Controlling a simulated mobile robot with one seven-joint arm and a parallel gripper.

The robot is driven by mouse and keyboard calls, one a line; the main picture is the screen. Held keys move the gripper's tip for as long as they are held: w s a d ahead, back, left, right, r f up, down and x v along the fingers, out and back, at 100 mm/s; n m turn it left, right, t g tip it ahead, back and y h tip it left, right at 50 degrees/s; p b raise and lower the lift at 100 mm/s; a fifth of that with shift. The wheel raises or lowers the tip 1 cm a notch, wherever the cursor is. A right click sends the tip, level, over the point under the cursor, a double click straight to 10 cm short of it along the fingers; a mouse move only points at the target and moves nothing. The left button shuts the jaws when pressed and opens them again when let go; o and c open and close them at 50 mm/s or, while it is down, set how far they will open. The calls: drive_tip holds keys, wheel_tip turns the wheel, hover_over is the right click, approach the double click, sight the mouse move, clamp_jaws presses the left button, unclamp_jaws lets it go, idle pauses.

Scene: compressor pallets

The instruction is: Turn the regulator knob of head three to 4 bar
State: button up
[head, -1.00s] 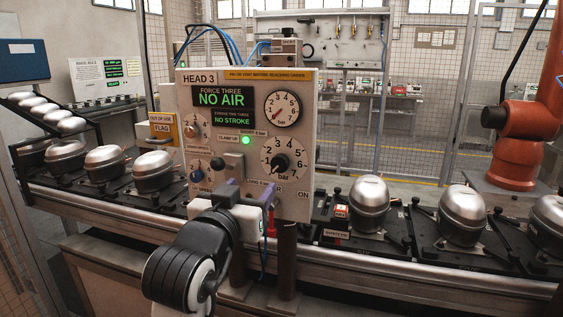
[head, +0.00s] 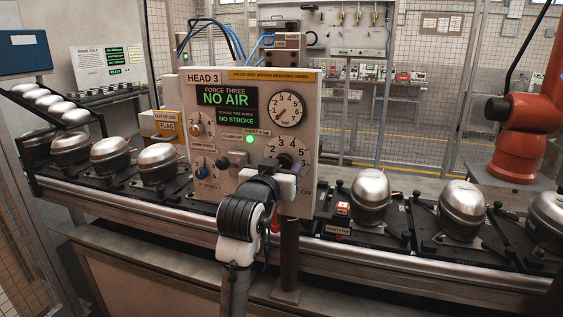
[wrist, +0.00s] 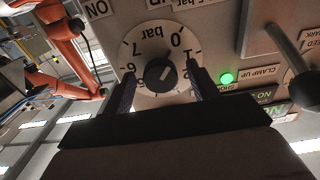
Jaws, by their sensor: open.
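The head three panel (head: 228,75) faces me. Its black regulator knob (wrist: 160,75) sits on a round white bar dial (wrist: 150,50), which appears turned over in the wrist view. The knob's pale pointer line looks to be near the 0 to 1 side; its exact reading is unclear. My gripper (wrist: 162,80) is open, with one finger on each side of the knob and visible gaps. Contact is not visible. In the head view my gripper (head: 284,176) covers the dial's lower part. The pressure gauge (head: 286,109) above has its needle toward the lower left.
A green lamp (head: 250,139) is lit left of the dial. A dark lever knob (head: 238,159) and a blue knob (head: 201,163) are on the panel's left. Silver compressors (head: 371,196) stand on the conveyor to both sides. An orange robot arm (head: 520,145) stands at the right.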

drive_tip(key=shift+w, duration=0.2)
drive_tip(key=c, duration=1)
drive_tip(key=shift+m, duration=0.3)
